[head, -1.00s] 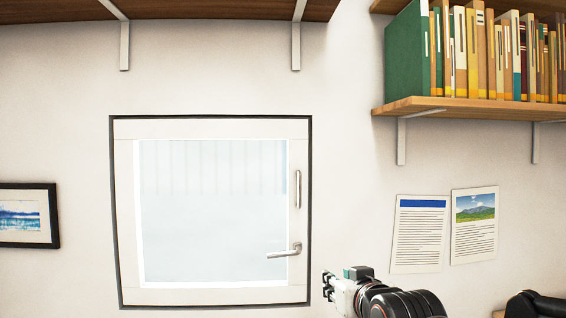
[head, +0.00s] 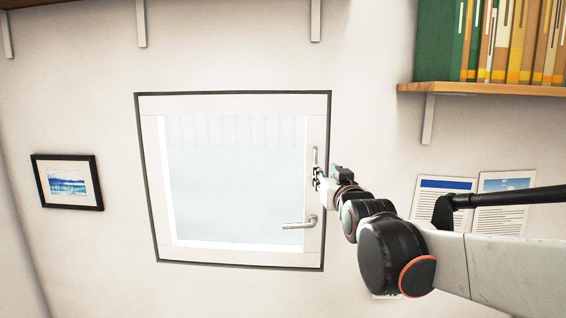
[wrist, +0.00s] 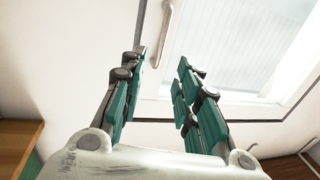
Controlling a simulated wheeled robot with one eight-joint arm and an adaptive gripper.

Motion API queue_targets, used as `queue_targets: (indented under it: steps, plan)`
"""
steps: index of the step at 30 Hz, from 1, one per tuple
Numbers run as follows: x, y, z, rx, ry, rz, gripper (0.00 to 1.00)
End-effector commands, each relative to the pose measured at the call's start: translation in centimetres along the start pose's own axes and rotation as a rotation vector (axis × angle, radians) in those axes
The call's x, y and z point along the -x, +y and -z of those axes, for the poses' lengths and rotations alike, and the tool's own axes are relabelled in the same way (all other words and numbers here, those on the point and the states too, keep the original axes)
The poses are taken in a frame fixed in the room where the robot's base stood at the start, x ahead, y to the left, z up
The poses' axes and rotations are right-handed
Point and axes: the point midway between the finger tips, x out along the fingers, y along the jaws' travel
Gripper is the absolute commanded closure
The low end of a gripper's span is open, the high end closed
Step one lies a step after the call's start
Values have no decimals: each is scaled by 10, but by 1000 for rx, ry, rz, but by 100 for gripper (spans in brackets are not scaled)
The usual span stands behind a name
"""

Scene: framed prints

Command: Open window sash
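The white window sash (head: 149,180) sits flush in its dark frame in the head view. A silver lever handle (head: 300,223) lies horizontal at its lower right, pointing left. Above it is a slim vertical pull handle (head: 315,157), partly hidden behind my gripper (head: 318,178), which is at the sash's right edge. In the wrist view, turned about upside down, my gripper (wrist: 161,57) is open, with a gap between its teal-padded fingers. The pull handle (wrist: 167,35) shows beyond and between the fingertips; I cannot tell whether they touch it. The sash's glass (wrist: 245,40) is to the right.
A wooden shelf (head: 480,88) with books is at the upper right. Two printed sheets (head: 440,196) hang right of the window, partly behind my arm. A small framed picture (head: 68,182) hangs on the left. The wall between picture and window is bare.

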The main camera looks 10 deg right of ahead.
Motion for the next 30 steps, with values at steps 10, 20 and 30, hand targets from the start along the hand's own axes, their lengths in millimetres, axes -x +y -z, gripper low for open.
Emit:
queue_targets:
  steps: [10,20,30]
  plan:
    - [-54,0,0,0,-1,0,70]
    - [-88,0,0,0,-1,0,70]
    - [-92,0,-1,0,-1,0,70]
